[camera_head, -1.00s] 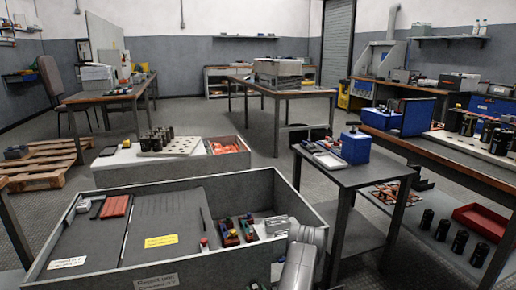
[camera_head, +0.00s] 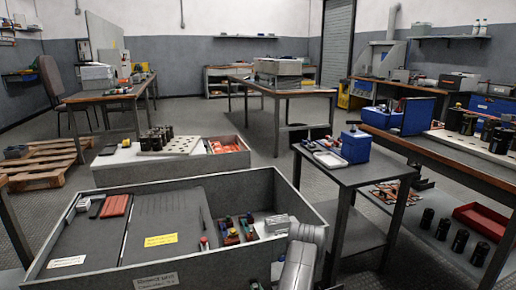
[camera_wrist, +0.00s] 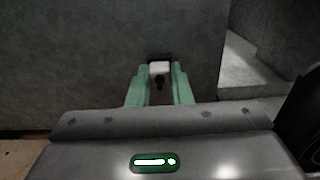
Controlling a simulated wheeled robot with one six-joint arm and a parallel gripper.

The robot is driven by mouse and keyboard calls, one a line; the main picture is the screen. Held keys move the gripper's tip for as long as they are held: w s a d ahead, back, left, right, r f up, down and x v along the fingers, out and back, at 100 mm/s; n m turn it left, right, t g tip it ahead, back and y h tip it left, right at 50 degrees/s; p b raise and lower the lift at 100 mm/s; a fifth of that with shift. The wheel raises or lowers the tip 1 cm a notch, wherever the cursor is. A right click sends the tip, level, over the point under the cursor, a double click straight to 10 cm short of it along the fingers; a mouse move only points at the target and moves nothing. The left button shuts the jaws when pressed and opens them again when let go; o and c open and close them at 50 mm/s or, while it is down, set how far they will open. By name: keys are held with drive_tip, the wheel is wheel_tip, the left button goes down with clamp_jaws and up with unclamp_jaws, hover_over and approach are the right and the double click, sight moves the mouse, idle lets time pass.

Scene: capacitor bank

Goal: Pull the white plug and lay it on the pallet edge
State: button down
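In the wrist view, a small white plug (camera_wrist: 160,68) sits at a dark socket on a grey vertical face. A small dark part (camera_wrist: 159,83) shows just below it. The two green fingers of my gripper (camera_wrist: 160,75) stand on either side of the plug. They are spread about the plug's width, with no clear gap visible. I cannot tell whether they press on it. In the head view my gripper and the plug are hidden; only my grey arm shows at the bottom. A wooden pallet (camera_head: 40,170) lies on the floor at the left.
A large grey open bin (camera_head: 95,268) with panels and small parts fills the front. A second bin (camera_head: 170,178) stands behind it. A dark side table (camera_head: 345,172) with a blue box stands right of centre. A long workbench (camera_head: 440,155) runs along the right.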

drive_tip(key=shift+s, duration=0.1)
drive_tip(key=shift+v, duration=2.9)
